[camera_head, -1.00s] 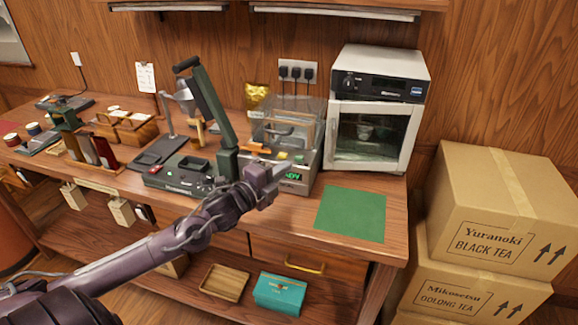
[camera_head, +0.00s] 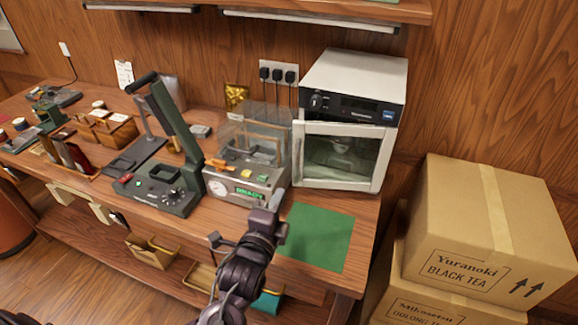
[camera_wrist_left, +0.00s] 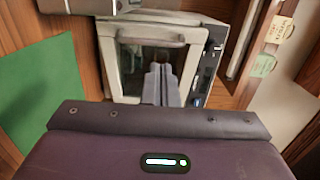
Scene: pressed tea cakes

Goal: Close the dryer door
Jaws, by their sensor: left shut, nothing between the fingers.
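The dryer (camera_head: 352,85) is a white box with a black control panel, at the back right of the bench. Its white-framed glass door (camera_head: 345,160) faces me; I cannot tell whether it sits flush or slightly ajar. In the left wrist view the door's glass (camera_wrist_left: 135,62) and a bar handle (camera_wrist_left: 150,40) show, with the picture turned sideways. My left gripper (camera_head: 276,201) is shut and empty, in front of the dryer and to its left, near the mat's left edge. In the left wrist view its fingers (camera_wrist_left: 160,85) overlap the door. My right gripper is not in view.
A green mat (camera_head: 315,237) lies in front of the dryer. A machine with a green READY display (camera_head: 250,193) and clear cover stands left of the dryer. A lever press (camera_head: 165,195) is further left. Stacked tea cartons (camera_head: 480,235) stand to the right.

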